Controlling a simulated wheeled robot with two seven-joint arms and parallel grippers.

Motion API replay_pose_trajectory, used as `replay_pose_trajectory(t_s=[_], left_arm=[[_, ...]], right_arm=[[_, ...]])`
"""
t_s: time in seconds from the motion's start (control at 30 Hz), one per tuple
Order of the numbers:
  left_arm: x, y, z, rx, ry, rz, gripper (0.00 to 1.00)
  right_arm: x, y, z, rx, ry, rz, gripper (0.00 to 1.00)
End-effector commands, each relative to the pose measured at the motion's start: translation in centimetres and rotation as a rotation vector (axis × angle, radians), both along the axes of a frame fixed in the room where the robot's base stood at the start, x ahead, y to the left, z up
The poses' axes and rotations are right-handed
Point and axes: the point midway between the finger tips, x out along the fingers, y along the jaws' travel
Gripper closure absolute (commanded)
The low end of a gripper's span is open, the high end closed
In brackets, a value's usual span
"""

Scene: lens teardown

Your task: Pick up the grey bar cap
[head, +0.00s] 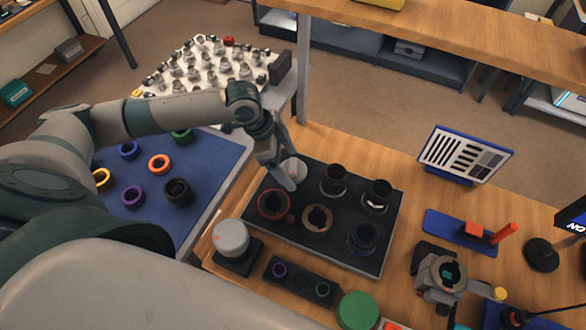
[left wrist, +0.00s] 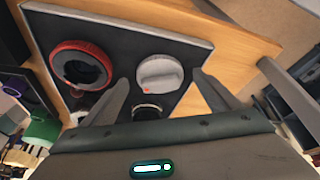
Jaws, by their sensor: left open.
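The grey bar cap (head: 295,166) is a pale round cap at the back left of a black tray (head: 345,258). In the left wrist view the cap (left wrist: 160,72) shows a raised bar across its top and a small red mark. My left gripper (head: 287,178) is above the tray at the cap and partly hides it in the head view. In the left wrist view its two fingers (left wrist: 160,80) are spread, one on each side of the cap, with nothing held. Whether they touch the cap I cannot tell. My right gripper is not in view.
A red ring (head: 260,207), a tan ring (head: 317,217) and several black lens parts share the tray. A grey dome (head: 231,236) stands on a black base in front. A blue mat (head: 215,160) with coloured rings lies left. A tilted chart (head: 464,155) stands right.

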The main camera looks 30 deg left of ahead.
Motion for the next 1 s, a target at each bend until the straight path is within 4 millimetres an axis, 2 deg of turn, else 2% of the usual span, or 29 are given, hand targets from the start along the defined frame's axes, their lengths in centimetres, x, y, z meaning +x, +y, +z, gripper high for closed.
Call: replay_pose_trajectory(t_s=[0.1, 0.3, 0.73, 0.87, 1.0], left_arm=[[0.0, 0.0, 0.0, 0.000, 0.000, 0.000, 0.17], [0.0, 0.0, 0.0, 0.000, 0.000, 0.000, 0.61], [0.0, 0.0, 0.3, 0.000, -0.001, 0.000, 0.61], [0.1, 0.0, 1.2, 0.000, -0.002, 0.001, 0.61], [0.2, 0.0, 3.1, -0.001, -0.006, -0.001, 0.61]], right_arm=[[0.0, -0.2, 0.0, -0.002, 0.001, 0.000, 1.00], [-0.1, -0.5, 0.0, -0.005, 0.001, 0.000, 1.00], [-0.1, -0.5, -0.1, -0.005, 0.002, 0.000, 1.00], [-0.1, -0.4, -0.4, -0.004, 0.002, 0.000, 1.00], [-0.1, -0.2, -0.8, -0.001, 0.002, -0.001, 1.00]])
